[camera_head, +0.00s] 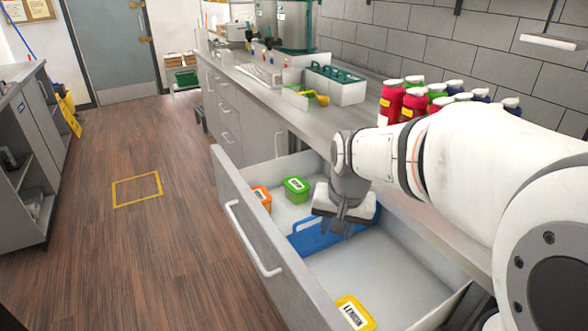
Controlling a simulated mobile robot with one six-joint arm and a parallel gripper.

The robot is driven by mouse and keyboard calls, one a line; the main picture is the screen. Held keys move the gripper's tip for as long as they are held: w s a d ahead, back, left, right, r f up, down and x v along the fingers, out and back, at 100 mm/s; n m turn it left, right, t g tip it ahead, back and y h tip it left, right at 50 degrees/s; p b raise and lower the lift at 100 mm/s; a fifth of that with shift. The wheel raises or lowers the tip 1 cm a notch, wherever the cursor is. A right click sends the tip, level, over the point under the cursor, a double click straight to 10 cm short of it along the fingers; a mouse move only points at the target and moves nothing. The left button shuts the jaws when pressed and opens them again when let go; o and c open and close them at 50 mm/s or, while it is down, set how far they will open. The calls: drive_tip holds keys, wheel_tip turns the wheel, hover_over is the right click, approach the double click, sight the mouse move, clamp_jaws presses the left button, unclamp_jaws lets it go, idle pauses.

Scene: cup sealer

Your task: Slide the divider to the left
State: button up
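The open drawer (388,282) juts out from the counter, with its front panel to the left. A blue divider (308,237) lies across the drawer from the front panel to the counter side and splits it in two. My gripper (338,226) is down in the drawer, right over the divider and overlapping its middle in the picture. The fingers are dark and small here. I cannot tell whether they are shut on the divider or just beside it.
A green box (296,189) and an orange box (262,197) sit in the drawer's far part. A yellow-lidded box (355,313) sits in the near part. The drawer handle (250,240) faces the open floor. Several bottles (414,101) and a white bin (347,91) stand on the counter.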

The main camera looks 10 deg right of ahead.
drive_tip(key=w+f+m+p, duration=0.1)
drive_tip(key=w+f+m, duration=0.15)
drive_tip(key=w, duration=0.55)
drive_tip(key=w+f+m, duration=0.2)
drive_tip(key=w+m, duration=0.1)
drive_tip(key=w, duration=0.6)
drive_tip(key=m+p, duration=0.1)
drive_tip(key=m, duration=0.3)
approach(314, 217)
drive_tip(key=shift+y, duration=0.3)
drive_tip(key=x, duration=0.8)
drive_tip(key=shift+w+d+p, duration=0.15)
drive_tip(key=shift+d+p, duration=0.05)
drive_tip(key=shift+p, duration=0.15)
drive_tip(key=shift+c, duration=0.2)
clamp_jaws()
drive_tip(key=shift+r, duration=0.1)
